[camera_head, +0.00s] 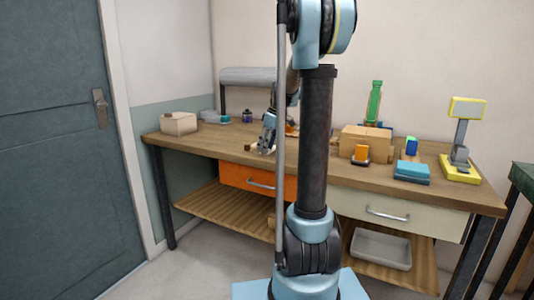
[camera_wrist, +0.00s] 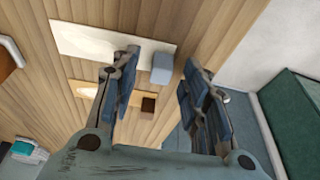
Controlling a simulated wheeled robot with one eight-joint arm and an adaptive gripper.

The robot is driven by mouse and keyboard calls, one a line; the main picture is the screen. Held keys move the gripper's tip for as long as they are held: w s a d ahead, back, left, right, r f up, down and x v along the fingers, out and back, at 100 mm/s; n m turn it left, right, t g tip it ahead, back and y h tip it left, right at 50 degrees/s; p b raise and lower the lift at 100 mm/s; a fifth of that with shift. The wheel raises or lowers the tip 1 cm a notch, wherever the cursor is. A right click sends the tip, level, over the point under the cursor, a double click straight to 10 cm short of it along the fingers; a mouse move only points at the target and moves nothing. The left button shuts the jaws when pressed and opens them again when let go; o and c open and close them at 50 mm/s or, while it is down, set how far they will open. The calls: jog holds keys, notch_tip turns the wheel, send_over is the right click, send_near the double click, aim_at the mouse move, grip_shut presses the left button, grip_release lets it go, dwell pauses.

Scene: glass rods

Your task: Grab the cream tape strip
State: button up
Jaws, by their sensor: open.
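My gripper (camera_wrist: 160,59) is open, its two blue-padded fingers pointing at the wooden bench top. In the wrist view a long cream strip (camera_wrist: 85,40) lies on the wood at the top. A blue-grey block (camera_wrist: 162,68) is at its right end, between the fingertips in the picture. I cannot tell which strip is tape. In the head view my gripper (camera_head: 267,140) hangs low over the bench, where the strips are too small to make out.
The bench edge runs close on the right in the wrist view. The workbench (camera_head: 215,140) also bears a beige bin (camera_head: 179,123), a wooden box (camera_head: 362,142), a teal box (camera_head: 411,172) and a yellow-based stand (camera_head: 460,170). The bench's front left is clear.

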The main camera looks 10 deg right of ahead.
jog(key=shift+a+f, duration=0.15)
jog(key=shift+f, duration=0.35)
jog(key=c, duration=0.8)
